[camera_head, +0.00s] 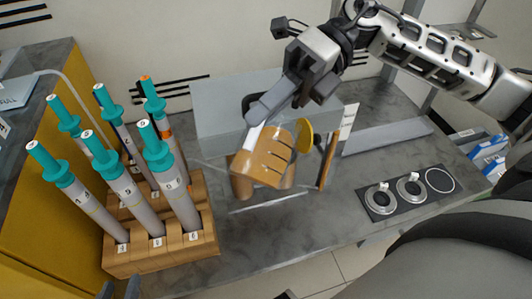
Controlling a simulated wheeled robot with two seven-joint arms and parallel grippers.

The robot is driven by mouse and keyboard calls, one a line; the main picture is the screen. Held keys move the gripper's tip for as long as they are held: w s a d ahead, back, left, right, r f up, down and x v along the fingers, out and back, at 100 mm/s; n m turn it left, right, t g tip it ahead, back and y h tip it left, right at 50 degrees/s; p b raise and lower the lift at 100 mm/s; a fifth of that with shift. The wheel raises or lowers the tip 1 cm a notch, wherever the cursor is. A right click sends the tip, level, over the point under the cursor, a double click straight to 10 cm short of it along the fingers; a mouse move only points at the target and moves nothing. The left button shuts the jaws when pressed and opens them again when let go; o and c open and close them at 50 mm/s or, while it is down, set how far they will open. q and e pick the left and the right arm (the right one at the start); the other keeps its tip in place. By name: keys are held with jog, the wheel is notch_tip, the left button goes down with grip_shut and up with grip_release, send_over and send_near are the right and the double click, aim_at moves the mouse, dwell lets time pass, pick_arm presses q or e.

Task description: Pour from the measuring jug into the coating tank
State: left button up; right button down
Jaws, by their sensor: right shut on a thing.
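My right gripper (296,92) comes in from the upper right and is shut on the measuring jug, holding it tilted above the grey worktop. The amber-brown jug body (264,160) has pale curved markings, and a white strip shows near its top. Its handle is mostly hidden by the gripper. Faint clear edges around and below the jug look like a transparent coating tank (268,203); I cannot tell whether liquid is flowing. My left gripper (120,288) shows only as two dark fingertips, apart and empty, at the bottom left edge.
A wooden rack (165,260) at the left holds several upright grey rods with teal caps (158,155). A yellow disc (304,137) and a white label (348,120) stand behind the jug. The worktop between is fairly clear.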

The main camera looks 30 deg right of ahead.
jog(key=shift+w+d+f+m+g+y+b, duration=0.2)
jog(key=shift+w+d+y+b, duration=0.15)
jog(key=shift+d+y+b, duration=0.25)
jog(key=shift+w+d+f+m+g+y+b, duration=0.1)
jog(key=shift+w+d+g+y+b, duration=0.2)
jog(key=shift+b, duration=0.4)
dwell(3.1)
jog(key=shift+r, duration=0.2)
jog(key=shift+s+a+r+t+h+p, duration=0.25)
jog(key=shift+s+a+h+p, duration=0.15)
jog(key=shift+p, duration=0.2)
jog(key=shift+s+a+r+t+h+p, duration=0.25)
jog(key=shift+a+h+p, duration=0.2)
jog(key=shift+p, duration=0.15)
jog(key=shift+a+f+n, duration=0.15)
jog(key=shift+f+n, duration=0.05)
jog(key=shift+n, duration=0.2)
jog(key=shift+f, duration=0.15)
